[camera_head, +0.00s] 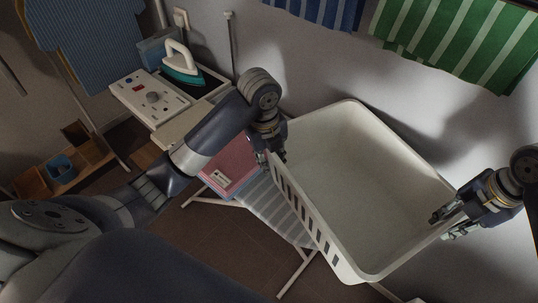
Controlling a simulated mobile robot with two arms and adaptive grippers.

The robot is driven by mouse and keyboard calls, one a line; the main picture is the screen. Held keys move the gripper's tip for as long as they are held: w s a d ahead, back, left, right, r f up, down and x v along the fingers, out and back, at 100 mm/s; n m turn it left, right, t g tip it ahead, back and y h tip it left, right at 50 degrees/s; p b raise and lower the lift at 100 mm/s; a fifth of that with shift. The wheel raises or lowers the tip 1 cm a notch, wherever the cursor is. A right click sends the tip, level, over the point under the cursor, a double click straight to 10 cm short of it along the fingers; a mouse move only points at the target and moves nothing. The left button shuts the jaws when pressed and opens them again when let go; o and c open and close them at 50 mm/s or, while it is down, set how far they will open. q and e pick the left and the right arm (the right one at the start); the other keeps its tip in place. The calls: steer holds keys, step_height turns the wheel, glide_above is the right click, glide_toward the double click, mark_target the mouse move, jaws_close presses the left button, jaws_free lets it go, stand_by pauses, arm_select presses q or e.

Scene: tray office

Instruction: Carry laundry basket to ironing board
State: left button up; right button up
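The white laundry basket (365,190) is large, empty and slightly tilted in the picture, with slots along its near left wall. My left gripper (277,157) is at the basket's left rim and appears shut on it; its fingertips are partly hidden. My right gripper (446,222) is at the right end, with its fingers on both sides of the rim. The ironing board (277,208) has a grey striped cover and white legs. It lies below and left of the basket, which hides part of it. I cannot tell whether the basket touches the board.
A pink folded item (227,170) lies on the board. Behind it, a stand holds a teal iron (181,68) and a white panel (150,98). A wooden box (62,170) is at the left. Blue clothing (85,40) and a green striped towel (460,35) hang near the walls.

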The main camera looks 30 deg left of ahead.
arm_select(q)
steer(key=shift+d, duration=0.1)
arm_select(e)
steer(key=shift+a, duration=0.1)
arm_select(q)
steer(key=shift+r, duration=0.15)
steer(key=shift+r, duration=0.3)
arm_select(e)
steer(key=shift+r, duration=0.15)
arm_select(q)
step_height(320, 180, up, 11)
steer(key=s, duration=0.1)
steer(key=shift+a, duration=0.45)
arm_select(e)
step_height(320, 180, up, 12)
steer(key=d, duration=0.1)
steer(key=shift+s, duration=0.4)
arm_select(q)
steer(key=shift+s, duration=0.1)
